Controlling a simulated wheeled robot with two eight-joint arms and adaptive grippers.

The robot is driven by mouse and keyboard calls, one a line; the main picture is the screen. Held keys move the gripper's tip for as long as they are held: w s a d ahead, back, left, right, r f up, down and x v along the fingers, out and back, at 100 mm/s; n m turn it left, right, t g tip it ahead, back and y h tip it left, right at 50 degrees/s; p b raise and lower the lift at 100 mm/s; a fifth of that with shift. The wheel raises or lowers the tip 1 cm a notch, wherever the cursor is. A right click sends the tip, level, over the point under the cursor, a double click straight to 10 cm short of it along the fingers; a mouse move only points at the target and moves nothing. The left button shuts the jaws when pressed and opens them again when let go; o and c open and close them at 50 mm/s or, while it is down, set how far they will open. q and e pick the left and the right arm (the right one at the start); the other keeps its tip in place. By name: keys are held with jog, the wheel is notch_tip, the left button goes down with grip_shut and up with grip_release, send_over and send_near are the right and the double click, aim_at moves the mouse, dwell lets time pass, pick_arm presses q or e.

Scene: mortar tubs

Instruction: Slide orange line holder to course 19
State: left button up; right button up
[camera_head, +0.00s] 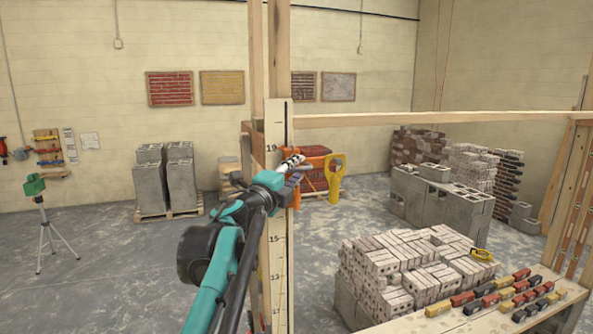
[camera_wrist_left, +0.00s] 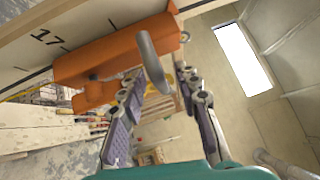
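The wooden course pole (camera_head: 278,230) stands upright, with 19 marked near its top and 15 and 13 lower down. The orange line holder (camera_wrist_left: 112,58) sits against the pole face beside the 17 mark (camera_wrist_left: 44,38) in the left wrist view, with a grey curved lever (camera_wrist_left: 150,58) sticking out from it. In the head view, my left gripper (camera_head: 293,168) is at the pole's right edge, just below the 19 mark (camera_head: 271,148), and largely hides the holder. In the left wrist view my left gripper (camera_wrist_left: 160,82) is open, its fingers either side of the lever, with a gap on the right. My right gripper is out of view.
A horizontal wooden rail (camera_head: 420,118) runs right from the pole. A brick stack (camera_head: 400,272) and a bench (camera_head: 450,322) with several small coloured blocks stand at front right. Grey blocks (camera_head: 180,180) and a tripod (camera_head: 45,230) stand left.

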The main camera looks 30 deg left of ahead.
pick_arm(q)
jog(key=s+f, duration=0.1)
jog(key=s, duration=1)
jog(key=shift+d+f, duration=0.2)
jog(key=shift+d, duration=0.2)
jog(key=shift+s, duration=0.15)
jog(key=s+d+f+n+g+y+b, duration=0.15)
jog(key=f+n+b, duration=0.5)
jog(key=f, duration=0.85)
jog(key=s+d+f+n+g+y+b, duration=0.15)
jog(key=f+n+b, duration=0.25)
jog(key=f+b, duration=0.85)
jog(key=s+d+f+n+g+y+b, duration=0.1)
jog(key=f+n+g+y+b, duration=0.3)
jog(key=f, duration=1.3)
jog(key=s+d+f+n+g+h+b, duration=0.1)
jog(key=d+f+b, duration=0.4)
jog(key=f, duration=0.7)
jog(key=s+d+f+n+g+h+b, duration=0.1)
jog(key=s+d+f+h+b, duration=0.3)
jog(key=f, duration=0.8)
jog(key=s+d+f+n+g+h+b, duration=0.2)
jog(key=s+d+f+b, duration=0.4)
jog(key=f, duration=0.7)
jog(key=shift+d+g+h+b, duration=0.45)
jog(key=shift+g+h+b, duration=0.25)
